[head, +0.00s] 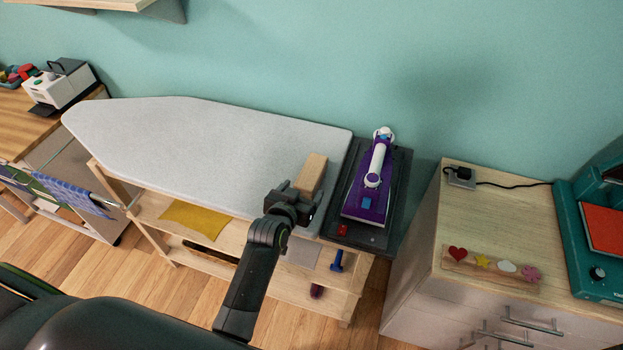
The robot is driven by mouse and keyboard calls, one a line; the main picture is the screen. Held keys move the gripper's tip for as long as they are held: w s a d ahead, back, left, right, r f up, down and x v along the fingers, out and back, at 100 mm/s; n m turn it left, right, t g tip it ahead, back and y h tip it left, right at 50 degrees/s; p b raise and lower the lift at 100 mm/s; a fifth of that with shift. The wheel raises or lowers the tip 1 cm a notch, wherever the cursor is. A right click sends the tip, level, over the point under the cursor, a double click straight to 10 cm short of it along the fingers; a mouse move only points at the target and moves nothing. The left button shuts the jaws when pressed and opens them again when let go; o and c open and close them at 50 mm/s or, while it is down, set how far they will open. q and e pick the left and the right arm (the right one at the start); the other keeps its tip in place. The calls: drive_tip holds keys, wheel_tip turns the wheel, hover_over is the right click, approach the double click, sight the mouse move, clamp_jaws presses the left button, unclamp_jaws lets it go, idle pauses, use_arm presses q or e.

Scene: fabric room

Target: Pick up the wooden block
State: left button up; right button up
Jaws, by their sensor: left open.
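The wooden block (312,172) is a pale brown, oblong piece on the right end of the grey ironing board (200,140). My left gripper (297,195) is at the near end of the block, and its jaws are open. The gripper covers the near part of the block. I cannot tell whether the jaws touch it. My right gripper is not in the head view.
A purple and white iron (372,185) stands on a dark rest (396,210) just right of the block. A wooden-topped cabinet (500,215) stands further right. A shelf under the board holds a yellow cloth (195,218). The board's left part is clear.

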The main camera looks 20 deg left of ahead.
sight(307, 184)
use_arm(q)
drive_tip(key=b+x, duration=0.2)
drive_tip(key=x, duration=0.1)
drive_tip(key=shift+f+b, duration=0.25)
drive_tip(key=shift+b, duration=0.05)
drive_tip(key=shift+w+b, duration=0.35)
drive_tip(key=shift+w, duration=0.2)
drive_tip(key=c, duration=1.1)
drive_tip(key=shift+r, duration=0.1)
drive_tip(key=shift+c, duration=0.8)
drive_tip(key=shift+r, duration=0.1)
